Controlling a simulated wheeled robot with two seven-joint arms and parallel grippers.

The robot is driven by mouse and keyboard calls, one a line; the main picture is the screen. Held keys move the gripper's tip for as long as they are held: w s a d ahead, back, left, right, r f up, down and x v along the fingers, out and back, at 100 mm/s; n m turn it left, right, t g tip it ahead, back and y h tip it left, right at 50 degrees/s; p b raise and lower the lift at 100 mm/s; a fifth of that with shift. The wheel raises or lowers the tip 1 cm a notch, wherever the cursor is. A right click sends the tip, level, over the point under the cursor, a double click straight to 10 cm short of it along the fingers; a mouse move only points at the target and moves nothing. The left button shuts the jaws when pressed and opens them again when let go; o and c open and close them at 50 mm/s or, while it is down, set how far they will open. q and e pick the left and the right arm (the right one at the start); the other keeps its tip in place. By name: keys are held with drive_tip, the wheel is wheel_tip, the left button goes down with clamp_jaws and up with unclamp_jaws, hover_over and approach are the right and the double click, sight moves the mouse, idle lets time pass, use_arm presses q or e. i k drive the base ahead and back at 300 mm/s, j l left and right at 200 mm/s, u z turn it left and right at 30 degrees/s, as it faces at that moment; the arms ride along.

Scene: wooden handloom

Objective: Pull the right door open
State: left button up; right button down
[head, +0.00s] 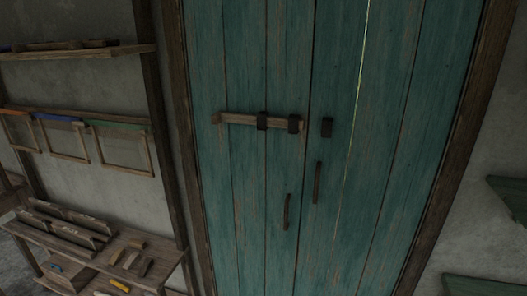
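The teal plank double door fills the middle of the head view. The right door (385,150) and the left door (245,175) meet at a dark seam, and both look shut. The right door has a dark vertical handle (317,182) near the seam. The left door has a similar handle (286,212), lower down. A wooden bar (240,119) lies across the left door through two dark brackets. Its right end stops short of the seam, and the dark bracket (327,127) on the right door is empty. Neither gripper is in view.
A brown wooden frame (463,150) borders the door. At left are a wall shelf (75,52), hanging framed pieces (66,137) and a low wooden rack (135,245) with small items. At right, green shelf edges (508,192) stick out from the wall.

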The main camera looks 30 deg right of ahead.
sight(416, 56)
drive_tip(key=z, duration=1.7)
